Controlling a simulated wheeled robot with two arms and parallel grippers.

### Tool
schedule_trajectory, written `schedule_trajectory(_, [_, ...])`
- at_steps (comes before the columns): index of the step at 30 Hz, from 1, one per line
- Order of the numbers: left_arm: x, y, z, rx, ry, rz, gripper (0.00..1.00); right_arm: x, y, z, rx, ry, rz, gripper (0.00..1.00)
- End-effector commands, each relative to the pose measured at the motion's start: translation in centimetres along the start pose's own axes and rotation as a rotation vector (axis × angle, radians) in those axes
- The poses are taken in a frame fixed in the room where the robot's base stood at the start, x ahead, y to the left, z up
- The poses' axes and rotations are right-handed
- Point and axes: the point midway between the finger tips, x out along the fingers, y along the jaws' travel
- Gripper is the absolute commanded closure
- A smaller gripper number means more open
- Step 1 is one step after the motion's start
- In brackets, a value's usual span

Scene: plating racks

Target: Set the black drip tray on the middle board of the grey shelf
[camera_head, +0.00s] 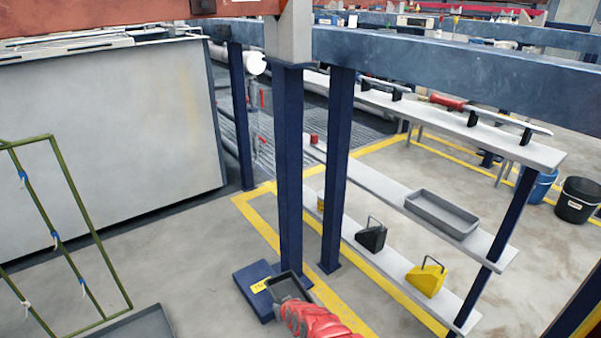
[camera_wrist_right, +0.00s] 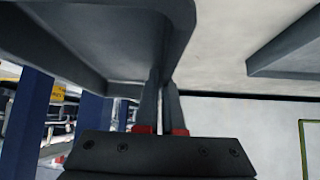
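The black drip tray (camera_head: 288,285) shows low in the middle of the head view, at the end of my red right arm. My right gripper (camera_head: 287,302) is at its near side. In the right wrist view the two fingers (camera_wrist_right: 164,98) are closed on the wall of the dark tray (camera_wrist_right: 95,35). The grey shelf stands at the right with three long boards. Its middle board (camera_head: 385,189) carries a grey tray (camera_head: 442,213) toward the near right end and a small red item (camera_head: 314,139) at the far end. My left gripper is not in view.
A blue box-like base (camera_head: 252,291) with a yellow label lies below the tray. Blue posts (camera_head: 289,165) stand between the tray and the shelf. The bottom board holds black (camera_head: 371,237) and yellow (camera_head: 427,279) handled items. The middle board's stretch left of the grey tray is clear.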

Motion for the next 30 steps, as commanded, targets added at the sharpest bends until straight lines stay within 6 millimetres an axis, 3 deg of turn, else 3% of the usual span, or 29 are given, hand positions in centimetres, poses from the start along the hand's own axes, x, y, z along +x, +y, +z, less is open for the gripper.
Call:
schedule_trajectory(9, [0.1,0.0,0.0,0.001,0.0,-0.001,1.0,-0.4,1.0,-0.5,0.012,-0.003,0.021,1.0])
schedule_trajectory(21, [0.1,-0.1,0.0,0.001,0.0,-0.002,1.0,-0.4,0.7,-0.5,0.01,-0.004,0.012,1.0])
schedule_trajectory(30, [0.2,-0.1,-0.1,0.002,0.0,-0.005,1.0,-0.9,1.4,-1.6,0.021,-0.002,0.024,1.0])
